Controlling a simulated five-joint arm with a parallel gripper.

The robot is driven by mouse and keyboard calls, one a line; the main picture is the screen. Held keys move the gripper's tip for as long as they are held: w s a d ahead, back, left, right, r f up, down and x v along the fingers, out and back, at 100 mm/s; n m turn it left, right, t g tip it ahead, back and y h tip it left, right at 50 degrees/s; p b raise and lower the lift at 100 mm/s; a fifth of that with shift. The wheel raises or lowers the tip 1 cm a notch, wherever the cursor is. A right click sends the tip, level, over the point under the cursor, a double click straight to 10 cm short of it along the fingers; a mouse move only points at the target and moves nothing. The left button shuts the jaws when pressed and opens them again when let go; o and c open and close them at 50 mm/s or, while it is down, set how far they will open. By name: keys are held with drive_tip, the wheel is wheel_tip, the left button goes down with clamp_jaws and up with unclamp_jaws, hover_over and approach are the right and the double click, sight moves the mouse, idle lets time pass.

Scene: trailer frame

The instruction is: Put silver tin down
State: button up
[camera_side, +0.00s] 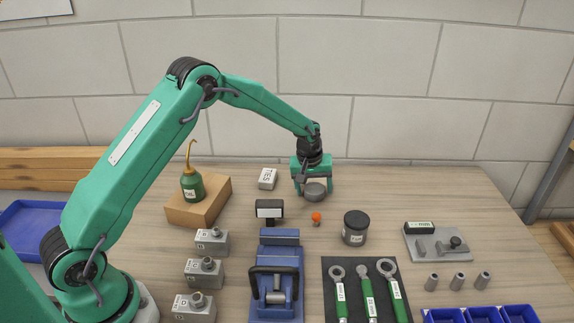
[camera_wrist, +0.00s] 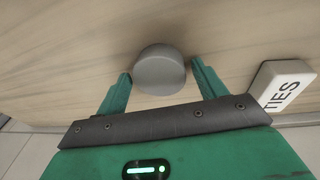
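The silver tin (camera_side: 315,192) is a short round grey tin at the back middle of the bench, under my gripper (camera_side: 315,185). In the wrist view the tin (camera_wrist: 159,72) sits between the two green fingers of my gripper (camera_wrist: 162,68).
A white TIES box (camera_side: 268,179) stands just left of the tin. An orange-topped piece (camera_side: 316,218) and a dark jar (camera_side: 355,228) are in front. A green oil can (camera_side: 192,186) stands on a brown box (camera_side: 213,206). Bench right of the tin is clear.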

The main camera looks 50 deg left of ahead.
sight(308, 192)
drive_tip(key=shift+o, duration=0.6)
drive_tip(key=shift+r, duration=0.1)
drive_tip(key=shift+r, duration=0.5)
drive_tip(key=v, duration=1.1)
drive_tip(key=shift+s+r, duration=0.15)
